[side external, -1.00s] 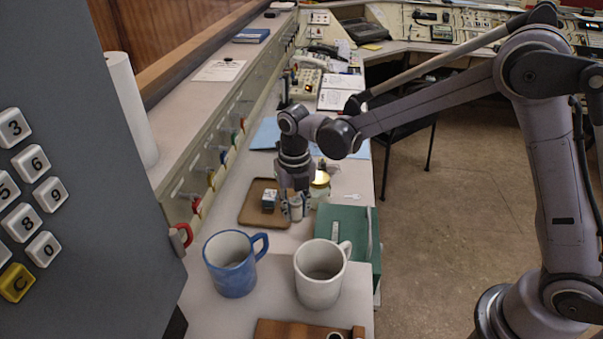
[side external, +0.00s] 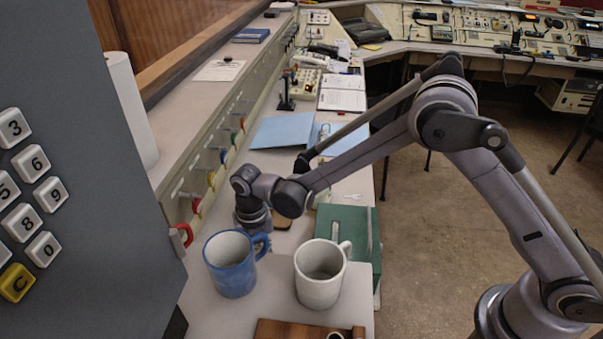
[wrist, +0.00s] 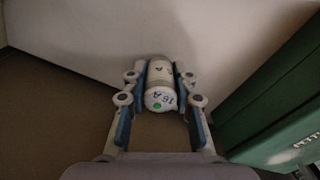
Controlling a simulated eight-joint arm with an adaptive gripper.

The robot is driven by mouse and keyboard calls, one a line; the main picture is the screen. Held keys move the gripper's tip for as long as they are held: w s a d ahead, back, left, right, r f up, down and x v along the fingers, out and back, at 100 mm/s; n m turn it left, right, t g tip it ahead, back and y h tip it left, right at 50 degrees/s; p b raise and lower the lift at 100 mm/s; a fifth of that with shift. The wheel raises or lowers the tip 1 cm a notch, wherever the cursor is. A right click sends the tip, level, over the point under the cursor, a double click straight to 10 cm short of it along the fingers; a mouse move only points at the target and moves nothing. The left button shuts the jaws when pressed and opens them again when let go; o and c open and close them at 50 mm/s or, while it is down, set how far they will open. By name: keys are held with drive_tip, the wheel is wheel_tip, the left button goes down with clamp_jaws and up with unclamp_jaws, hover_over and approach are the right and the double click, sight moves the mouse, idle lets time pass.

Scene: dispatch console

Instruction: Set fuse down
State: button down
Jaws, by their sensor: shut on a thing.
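The fuse (wrist: 161,92) is a pale cylinder marked "16 A" with a green dot on its near end. In the wrist view it lies between both fingers of my gripper (wrist: 161,80), which is shut on it. A brown surface shows beneath it and a pale surface beyond. I cannot tell whether the fuse touches either one. In the side view my gripper's fingers and the fuse are hidden behind the blue mug (side external: 232,268) and the arm's wrist. A corner of the brown tray (side external: 284,223) shows right of the wrist.
A white mug (side external: 320,278) stands right of the blue mug. A green box (side external: 352,232) stands behind it at the desk's right edge, and is close on the right in the wrist view (wrist: 285,105). A wall panel with coloured hooks lines the left. Blue folders (side external: 284,131) lie farther back.

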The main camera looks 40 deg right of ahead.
drive_tip(key=shift+f, duration=0.45)
drive_tip(key=shift+f, duration=0.1)
drive_tip(key=c, duration=1.1)
unclamp_jaws()
drive_tip(key=shift+o, duration=0.2)
